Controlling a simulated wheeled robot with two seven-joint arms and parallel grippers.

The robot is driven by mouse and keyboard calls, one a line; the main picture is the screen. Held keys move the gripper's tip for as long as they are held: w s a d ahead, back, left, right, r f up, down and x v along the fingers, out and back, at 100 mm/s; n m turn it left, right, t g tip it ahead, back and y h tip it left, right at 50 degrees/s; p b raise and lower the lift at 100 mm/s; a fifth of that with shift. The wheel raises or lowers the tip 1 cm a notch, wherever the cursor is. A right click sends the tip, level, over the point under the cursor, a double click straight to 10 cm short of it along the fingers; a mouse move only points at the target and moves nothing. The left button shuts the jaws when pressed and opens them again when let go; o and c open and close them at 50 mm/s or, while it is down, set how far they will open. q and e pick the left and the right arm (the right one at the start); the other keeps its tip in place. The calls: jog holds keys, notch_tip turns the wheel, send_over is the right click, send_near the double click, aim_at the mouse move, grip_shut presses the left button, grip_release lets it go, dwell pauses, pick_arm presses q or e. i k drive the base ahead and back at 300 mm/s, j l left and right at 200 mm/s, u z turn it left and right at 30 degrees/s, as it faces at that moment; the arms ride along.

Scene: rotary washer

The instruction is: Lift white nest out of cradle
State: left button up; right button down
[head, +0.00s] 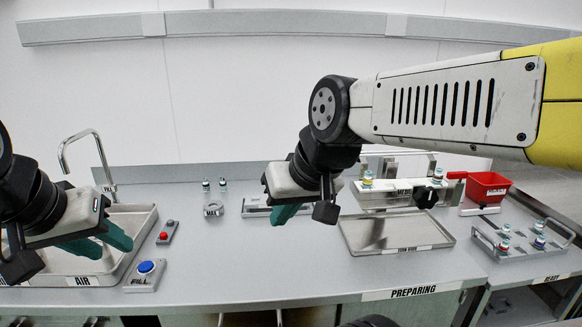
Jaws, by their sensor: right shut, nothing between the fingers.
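A long white holder (406,207) with a black knob stands at the back right. My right gripper (285,214) is shut and empty, left of this holder and above the counter, with teal fingers pointing down. My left gripper (103,244) has its teal fingers apart and empty, over the sink at the left. My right forearm crosses above the holder and hides part of the view behind it.
A shallow metal tray (352,247) lies in front of the holder. A red bin (487,184) and a metal rack (490,246) with vials and a handle stand to the right. A blue button (146,267) and a red button (170,224) sit beside the sink (140,215). The front middle counter is clear.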

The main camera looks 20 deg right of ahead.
aim_at(405, 187)
jog(key=z, duration=1.85)
